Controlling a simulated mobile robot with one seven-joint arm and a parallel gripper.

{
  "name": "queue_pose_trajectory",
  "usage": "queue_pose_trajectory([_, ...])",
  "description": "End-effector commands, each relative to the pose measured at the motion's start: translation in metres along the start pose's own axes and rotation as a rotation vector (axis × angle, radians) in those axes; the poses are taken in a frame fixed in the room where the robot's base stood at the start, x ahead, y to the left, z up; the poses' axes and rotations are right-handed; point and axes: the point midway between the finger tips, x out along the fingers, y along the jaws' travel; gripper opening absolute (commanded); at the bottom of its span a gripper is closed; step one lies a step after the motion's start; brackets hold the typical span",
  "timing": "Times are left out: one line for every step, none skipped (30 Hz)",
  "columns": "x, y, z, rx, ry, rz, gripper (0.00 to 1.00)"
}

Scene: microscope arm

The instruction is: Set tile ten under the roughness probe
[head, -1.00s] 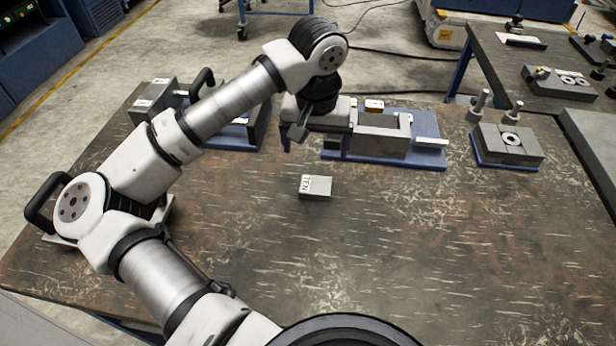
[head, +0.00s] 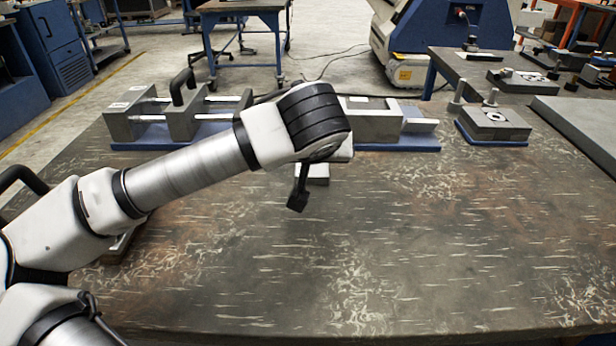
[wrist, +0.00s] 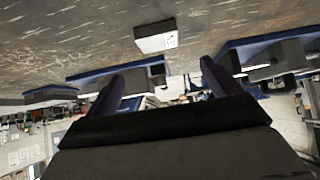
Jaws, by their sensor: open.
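The small grey tile (head: 314,180) lies on the dark worn tabletop, partly hidden behind my wrist in the head view. In the wrist view the tile (wrist: 156,38) lies beyond the fingertips, roughly centred between them and clear of both, with a pale marked patch too blurred to read. My gripper (wrist: 161,72) is open and empty. In the head view my gripper (head: 298,200) points down near the tile, with its fingers mostly overlapping. A grey fixture (head: 372,125) on a blue base stands behind the tile, partly hidden by my arm; I cannot tell whether it is the roughness probe.
A fixture with rods and a black handle (head: 183,112) stands at the back left. A grey block with a round insert (head: 494,122) sits on a blue base at the back right, near upright pegs. The front and right of the table (head: 430,250) are clear.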

Motion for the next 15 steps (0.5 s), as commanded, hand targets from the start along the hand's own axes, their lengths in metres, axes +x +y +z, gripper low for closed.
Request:
queue_pose_trajectory([0.01,0.0,0.001,-0.002,-0.004,0.001,0.89])
queue_pose_trajectory([0.016,0.0,0.001,-0.001,-0.005,0.0,0.89])
queue_pose_trajectory([0.022,0.0,0.001,-0.001,-0.003,0.001,0.89])
queue_pose_trajectory([0.027,0.0,0.001,-0.001,-0.004,0.001,0.89])
queue_pose_trajectory([0.031,0.0,0.001,0.0,-0.003,0.001,0.89])
queue_pose_trajectory([0.035,0.0,0.001,0.0,-0.002,0.0,0.89])
queue_pose_trajectory([0.037,0.0,0.001,-0.001,-0.003,0.0,0.89])
queue_pose_trajectory([0.039,0.0,0.001,-0.001,-0.003,0.0,0.89])
queue_pose_trajectory([0.041,-0.001,0.001,-0.001,-0.002,-0.001,0.89])
queue_pose_trajectory([0.043,0.0,0.001,-0.001,-0.002,-0.001,0.89])
queue_pose_trajectory([0.045,0.0,0.001,-0.001,-0.002,0.0,0.89])
queue_pose_trajectory([0.048,0.0,0.002,-0.001,-0.003,0.0,0.89])
queue_pose_trajectory([0.051,0.0,0.003,-0.001,-0.004,0.001,0.89])
queue_pose_trajectory([0.056,0.001,0.004,-0.001,-0.005,0.001,0.89])
queue_pose_trajectory([0.061,0.001,0.005,-0.001,-0.005,0.002,0.89])
